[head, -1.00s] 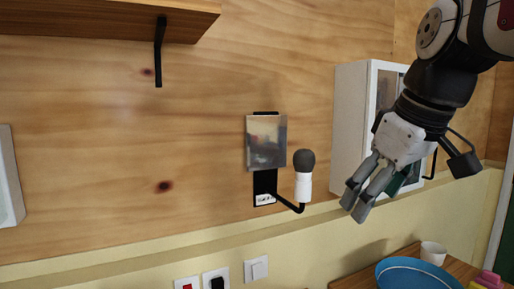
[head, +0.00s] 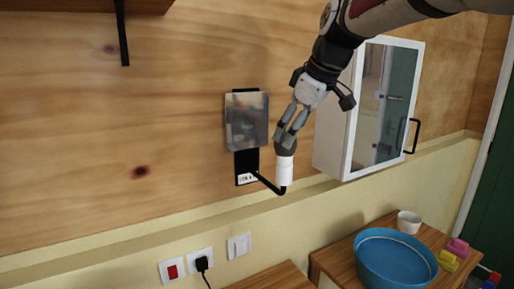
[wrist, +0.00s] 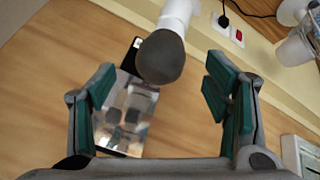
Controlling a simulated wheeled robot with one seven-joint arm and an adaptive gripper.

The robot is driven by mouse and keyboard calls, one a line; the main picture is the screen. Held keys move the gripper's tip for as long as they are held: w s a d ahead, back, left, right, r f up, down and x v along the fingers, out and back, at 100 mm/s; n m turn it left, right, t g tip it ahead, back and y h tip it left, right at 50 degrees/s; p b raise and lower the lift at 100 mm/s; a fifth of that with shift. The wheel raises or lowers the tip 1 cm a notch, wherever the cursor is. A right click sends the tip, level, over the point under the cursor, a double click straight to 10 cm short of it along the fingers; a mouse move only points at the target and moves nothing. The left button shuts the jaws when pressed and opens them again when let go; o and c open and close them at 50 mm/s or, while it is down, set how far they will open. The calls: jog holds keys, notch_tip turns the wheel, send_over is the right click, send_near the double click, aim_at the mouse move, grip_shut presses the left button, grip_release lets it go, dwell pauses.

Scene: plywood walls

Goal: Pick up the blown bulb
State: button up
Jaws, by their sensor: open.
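The blown bulb (head: 286,145) is dark grey and sits upright in a white socket (head: 285,171) on a black wall bracket (head: 248,165). In the wrist view the bulb (wrist: 161,57) lies ahead of and between the open fingers, a little beyond their tips. My gripper (head: 290,132) is open, tilted downward, with its fingertips at the top of the bulb in the head view. In the wrist view my gripper (wrist: 163,90) shows green pads well apart, with nothing between them held. I cannot tell whether a finger touches the bulb.
A blurry picture-like panel (head: 246,121) is on the bracket just left of the bulb. A white mirrored cabinet (head: 365,110) hangs close on the right. Below right, a wooden table (head: 335,262) bears a blue basin (head: 397,258) and a white cup (head: 409,222).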

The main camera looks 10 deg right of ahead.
aim_at(285, 153)
jog(key=shift+p+x, duration=0.7)
jog(key=shift+x, duration=2.1)
jog(key=shift+a, duration=0.15)
jog(key=c, duration=1.3)
